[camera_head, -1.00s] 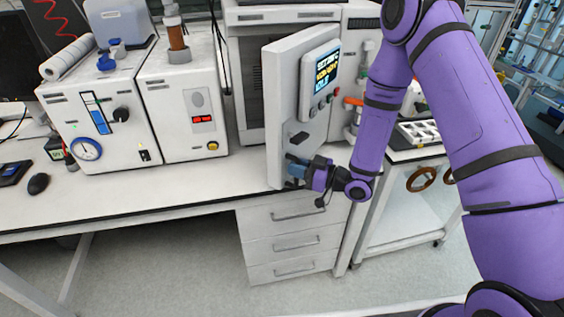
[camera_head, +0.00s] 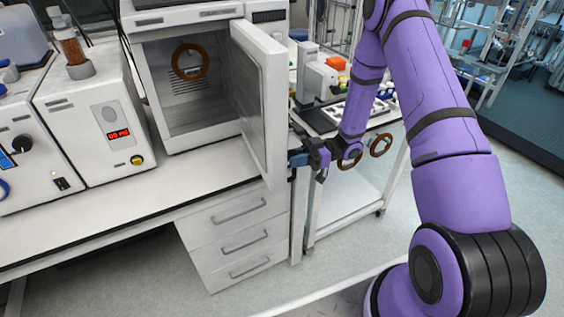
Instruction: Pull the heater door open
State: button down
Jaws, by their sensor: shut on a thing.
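The heater (camera_head: 185,28) stands on the white bench with its chamber (camera_head: 175,105) exposed. Its door (camera_head: 262,95) is swung well open toward me, hinged on the right side, and its inner face is in view. A brown ring (camera_head: 190,60) shows inside the chamber against the back. My gripper (camera_head: 298,158) is at the outer side of the door, low near its free edge, and is shut on the door's handle. The handle itself is hidden behind the door, and so are most of the fingertips.
Drawers (camera_head: 238,240) are under the bench. A cart (camera_head: 345,195) on the right holds a tray and small bottles. The floor in front is clear.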

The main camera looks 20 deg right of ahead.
jog(key=shift+w+d, duration=0.15)
jog(key=shift+d, duration=0.5)
jog(key=c, duration=1.1)
grip_release()
jog(key=d, duration=1)
jog(key=shift+d, duration=0.35)
jog(key=shift+w, duration=0.1)
